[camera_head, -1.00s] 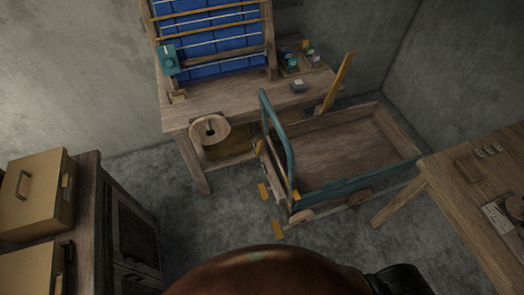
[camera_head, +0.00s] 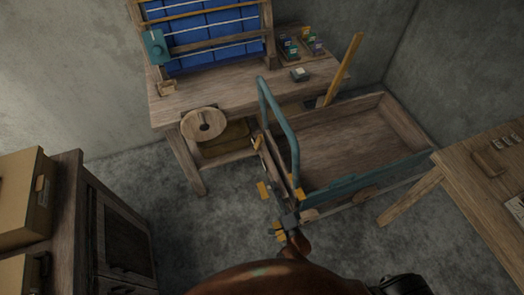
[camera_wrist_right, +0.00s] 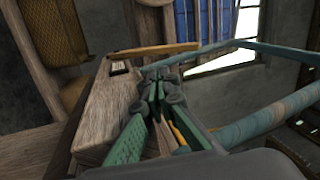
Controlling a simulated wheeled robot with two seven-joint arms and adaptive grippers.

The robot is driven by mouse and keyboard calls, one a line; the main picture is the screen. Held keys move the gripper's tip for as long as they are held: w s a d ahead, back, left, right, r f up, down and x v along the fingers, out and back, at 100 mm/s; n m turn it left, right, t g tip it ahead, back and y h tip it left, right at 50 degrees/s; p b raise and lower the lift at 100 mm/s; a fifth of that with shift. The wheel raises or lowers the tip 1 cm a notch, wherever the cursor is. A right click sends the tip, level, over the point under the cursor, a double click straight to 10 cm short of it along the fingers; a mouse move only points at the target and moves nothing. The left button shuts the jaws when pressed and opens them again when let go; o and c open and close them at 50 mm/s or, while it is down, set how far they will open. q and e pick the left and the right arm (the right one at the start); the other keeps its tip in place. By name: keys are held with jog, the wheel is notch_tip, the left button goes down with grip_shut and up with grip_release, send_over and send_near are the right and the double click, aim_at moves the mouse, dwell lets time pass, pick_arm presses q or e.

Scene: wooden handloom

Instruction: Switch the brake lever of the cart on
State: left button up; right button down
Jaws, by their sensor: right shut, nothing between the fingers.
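The wooden cart (camera_head: 375,178) with a teal side board and teal push handle (camera_head: 279,115) stands right of centre. A long yellow lever (camera_head: 344,68) rises at its far left corner; I cannot tell for certain that it is the brake lever. Small yellow parts (camera_head: 263,190) show low at the cart's near left end. My right gripper (camera_head: 288,219) is shut and empty beside that end, close to the yellow parts; contact cannot be told. In the right wrist view its fingers (camera_wrist_right: 162,78) are together, with the teal handle tube (camera_wrist_right: 272,112) to the right. My left gripper is out of view.
The loom table (camera_head: 225,95) stands behind, with a wooden disc (camera_head: 203,125) at its front. A cabinet (camera_head: 118,235) is at left and a wooden table (camera_head: 485,205) at right. Grey floor (camera_head: 200,225) is free between the cabinet and cart.

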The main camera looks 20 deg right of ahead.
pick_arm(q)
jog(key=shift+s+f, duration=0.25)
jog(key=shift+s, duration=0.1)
pick_arm(e)
jog(key=r+m, duration=0.1)
jog(key=r, duration=0.1)
jog(key=r+m+t, duration=0.1)
jog(key=r, duration=0.1)
jog(key=shift+w+h, duration=0.2)
jog(key=shift+h, duration=0.1)
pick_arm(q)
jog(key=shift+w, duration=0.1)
